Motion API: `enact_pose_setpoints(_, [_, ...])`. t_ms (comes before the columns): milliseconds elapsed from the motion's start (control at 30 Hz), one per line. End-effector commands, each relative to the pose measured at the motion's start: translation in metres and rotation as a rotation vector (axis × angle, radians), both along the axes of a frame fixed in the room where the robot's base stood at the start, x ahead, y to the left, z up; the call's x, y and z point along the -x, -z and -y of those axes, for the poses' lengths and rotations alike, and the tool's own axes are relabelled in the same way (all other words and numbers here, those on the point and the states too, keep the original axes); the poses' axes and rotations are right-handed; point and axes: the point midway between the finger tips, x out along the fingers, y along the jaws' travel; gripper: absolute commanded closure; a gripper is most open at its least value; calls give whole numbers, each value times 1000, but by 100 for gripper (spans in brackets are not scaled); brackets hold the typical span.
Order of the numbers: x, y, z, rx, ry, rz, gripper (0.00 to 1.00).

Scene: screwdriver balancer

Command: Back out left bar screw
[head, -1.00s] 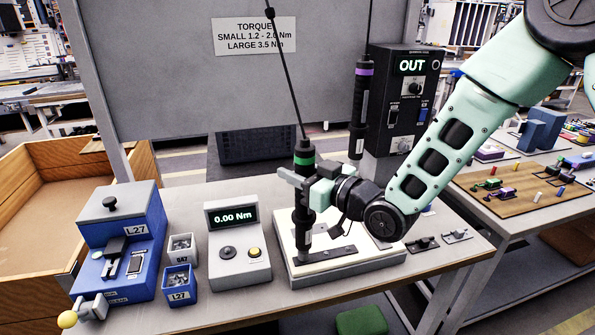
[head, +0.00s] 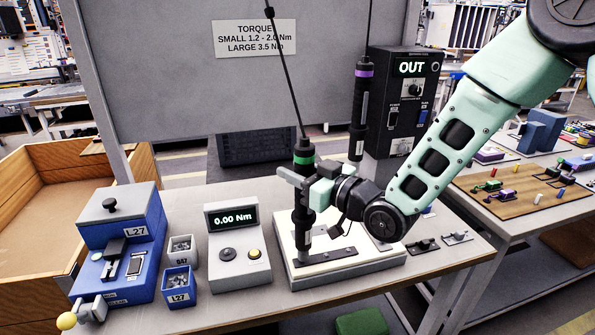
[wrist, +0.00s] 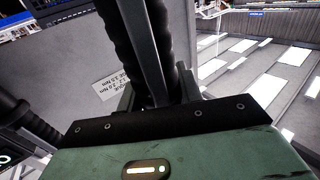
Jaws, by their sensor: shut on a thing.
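A black screwdriver with a green band (head: 303,163) hangs upright from a cable. My gripper (head: 300,185) is shut on its body, and the dark body also shows between the fingers in the wrist view (wrist: 150,50). The driver's lower end is over the left part of a dark bar (head: 326,257) on a pale fixture plate (head: 375,262). I cannot tell whether the tip touches the left screw, as the screw is hidden or too small. The controller box (head: 402,98) at the back shows OUT.
A torque meter (head: 238,243) reading 0.00 Nm stands left of the plate. Two small screw bins (head: 178,284) and a blue L27 feeder (head: 120,243) are further left. A second driver with a purple band (head: 361,105) hangs behind. Small dark parts (head: 424,245) lie at right.

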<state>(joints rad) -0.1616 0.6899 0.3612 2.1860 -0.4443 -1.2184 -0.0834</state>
Motion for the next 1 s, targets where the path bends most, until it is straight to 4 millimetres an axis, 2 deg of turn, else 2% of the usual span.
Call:
enact_pose_setpoints(33, [2, 11, 2, 15, 1, -22, 100])
enact_pose_setpoints(167, [2, 7, 2, 16, 1, -21, 100])
enact_pose_setpoints(700, [1, -37, 1, 9, 1, -11, 100])
enact_pose_setpoints(1000, [1, -55, 1, 9, 0, -10, 100])
